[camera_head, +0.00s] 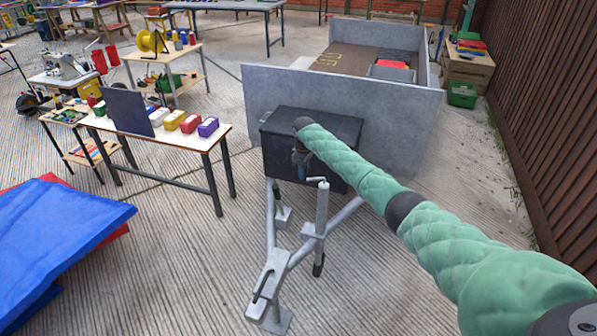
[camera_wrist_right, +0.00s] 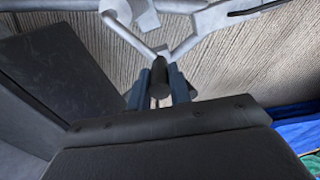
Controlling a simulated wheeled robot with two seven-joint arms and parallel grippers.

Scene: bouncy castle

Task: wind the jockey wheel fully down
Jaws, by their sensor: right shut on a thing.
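The grey jockey wheel (camera_head: 321,215) stands upright on the right side of the trailer's drawbar, its small dark wheel (camera_head: 318,266) low near the ground; I cannot tell whether it touches. Its crank arm (camera_wrist_right: 130,37) leads to a black cylindrical handle (camera_wrist_right: 160,80) in the right wrist view. My right gripper (camera_head: 302,167) is at the top of the jockey wheel, in front of the black box. In the wrist view its blue-grey fingers (camera_wrist_right: 159,90) are shut around the handle. My left gripper is not in view.
The black box (camera_head: 335,132) sits on the drawbar close behind my right gripper, with the grey trailer (camera_head: 400,105) behind it. The coupling (camera_head: 268,287) points forward. A table (camera_head: 165,138) stands left, a blue folded sheet (camera_head: 65,225) front left. Paving right of the drawbar is clear.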

